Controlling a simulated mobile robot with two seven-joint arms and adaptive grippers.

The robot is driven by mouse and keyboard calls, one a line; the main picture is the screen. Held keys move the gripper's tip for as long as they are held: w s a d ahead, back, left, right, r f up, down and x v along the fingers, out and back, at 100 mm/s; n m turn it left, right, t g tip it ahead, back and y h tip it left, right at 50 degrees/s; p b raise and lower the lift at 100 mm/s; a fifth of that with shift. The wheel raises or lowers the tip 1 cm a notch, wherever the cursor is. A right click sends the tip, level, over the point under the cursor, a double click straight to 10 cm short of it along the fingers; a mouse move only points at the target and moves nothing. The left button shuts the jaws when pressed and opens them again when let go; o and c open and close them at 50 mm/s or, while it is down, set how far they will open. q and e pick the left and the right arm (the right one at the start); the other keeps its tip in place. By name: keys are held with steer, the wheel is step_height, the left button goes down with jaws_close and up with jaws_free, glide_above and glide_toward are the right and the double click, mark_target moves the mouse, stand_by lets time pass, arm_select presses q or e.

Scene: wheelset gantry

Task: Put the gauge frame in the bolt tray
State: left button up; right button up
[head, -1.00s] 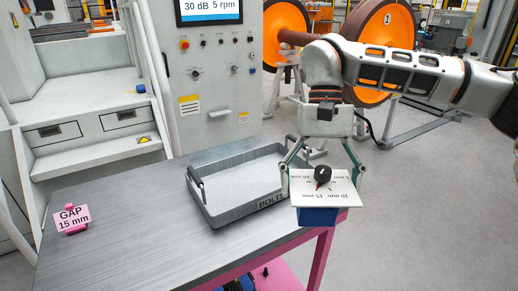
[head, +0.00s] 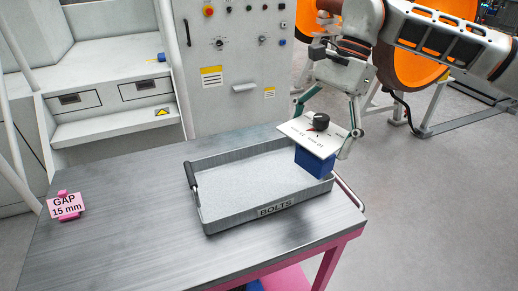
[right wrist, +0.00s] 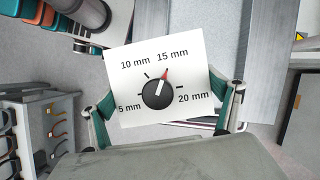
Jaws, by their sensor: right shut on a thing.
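The gauge frame (head: 298,129) is a white plate with a black knob on top and a blue block beneath. My right gripper (head: 323,126) is shut on it, fingers on two opposite sides. In the right wrist view the plate (right wrist: 190,55) shows a dial from 5 to 20 mm, its red mark near 15 mm. The bolt tray (head: 267,210) is a shallow grey tray labelled BOLTS on the workbench. The gauge frame overlaps the tray's right end and hides its far right corner; its height above the tray is unclear. My left gripper is not in view.
A pink sign (head: 66,205) reading GAP 15 mm stands at the bench's left. The tray has a dark handle (head: 191,176) at its left end. The grey bench top (head: 130,215) is clear between them. A control cabinet (head: 237,70) stands behind.

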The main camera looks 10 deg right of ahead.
mark_target(301, 125)
steer(key=r+m, duration=0.1)
steer(key=w+a+r+m+t, duration=0.1)
steer(key=m, duration=0.1)
steer(key=w+a+m+t+p, duration=0.1)
steer(key=m, duration=0.1)
steer(key=shift+w+a+r+y, duration=0.2)
steer(key=shift+r+y, duration=0.1)
steer(key=shift+r, duration=0.1)
steer(key=w+a+r+m+t+h+p, duration=0.2)
steer(key=w+a+r+m+t, duration=0.3)
steer(key=m, duration=0.7)
steer(key=shift+g, duration=0.5)
steer(key=f, duration=1.2)
steer(key=f+p, duration=0.1)
steer(key=f, duration=0.5)
steer(key=shift+w+a+f, duration=0.15)
steer(key=shift+w+a, duration=0.15)
steer(key=shift+f, duration=0.15)
